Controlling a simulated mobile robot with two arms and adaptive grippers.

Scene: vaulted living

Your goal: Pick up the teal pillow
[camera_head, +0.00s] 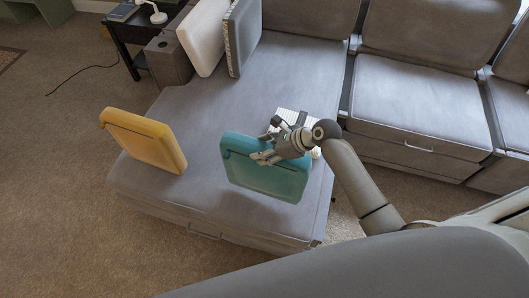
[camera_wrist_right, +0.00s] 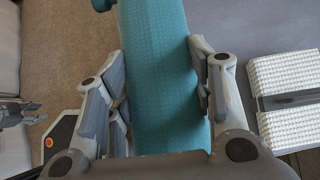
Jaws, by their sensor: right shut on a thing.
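The teal pillow (camera_head: 262,172) stands on edge, tilted, over the front right part of the grey sofa's chaise (camera_head: 190,117) in the head view. I cannot tell whether its lower edge touches the seat. My right gripper (camera_head: 268,150) is on the pillow's top edge from the right. In the right wrist view the pillow (camera_wrist_right: 158,60) lies between both fingers, and my right gripper (camera_wrist_right: 160,100) is shut on it. My left gripper does not show clearly in the head view.
A yellow pillow (camera_head: 145,141) stands at the chaise's left edge. A white textured item (camera_head: 290,117) lies behind my right gripper. White (camera_head: 203,36) and grey (camera_head: 244,36) pillows lean at the back. A dark side table (camera_head: 130,35) stands back left.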

